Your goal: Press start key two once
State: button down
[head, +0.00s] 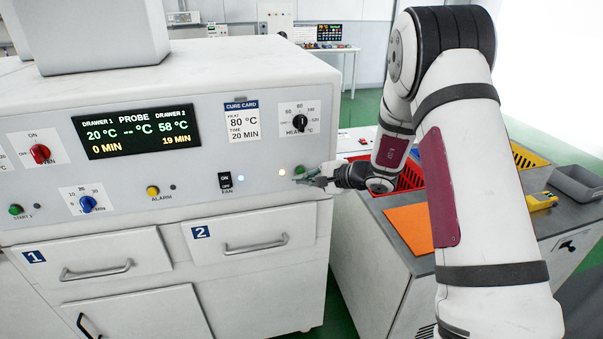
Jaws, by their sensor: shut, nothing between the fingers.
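Start key two, a green button (299,169), shows at the right end of the white oven's front panel, partly hidden by my gripper. My gripper (303,178) is shut and empty, its fingertips at the panel just below and in front of the key. I cannot tell whether the tips touch it. A lit warm-white lamp (282,172) is just left of the key. The display (136,131) reads drawer 1 at 20 °C and 0 min, drawer 2 at 58 °C and 19 min.
The heat knob (299,122) is above my gripper; the fan switch (225,181) and yellow alarm button (152,191) are to the left. Drawer 2 (250,229) is closed below. A grey bench with red and yellow bins (411,176) and an orange mat (410,225) stands right.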

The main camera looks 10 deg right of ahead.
jog(key=shift+s, duration=0.1)
jog(key=shift+s+p, duration=1.3)
jog(key=shift+s, duration=1.1)
jog(key=s+a+r+n+g+y+b, duration=0.1)
jog(key=s+a+r+n+g, duration=0.3)
jog(key=s+r, duration=0.4)
jog(key=s+a+r+n+g, duration=0.2)
jog(key=s+a+r+n, duration=0.2)
jog(key=s+a+r, duration=0.3)
jog(key=s+d+r+n+h, duration=0.2)
jog(key=s+d+h, duration=0.1)
jog(key=s, duration=0.4)
jog(key=s+d+r+n+t+h+b, duration=0.1)
jog(key=s+d+r+n+h, duration=0.1)
jog(key=s, duration=0.5)
jog(key=s+d+r+n+h, duration=0.1)
jog(key=s+d+r+h, duration=0.1)
jog(key=s+d+h, duration=0.2)
jog(key=s+d, duration=0.2)
jog(key=s, duration=0.1)
jog(key=shift+s+d+n+t, duration=0.15)
jog(key=shift+s+n+t, duration=0.15)
jog(key=shift+n, duration=0.1)
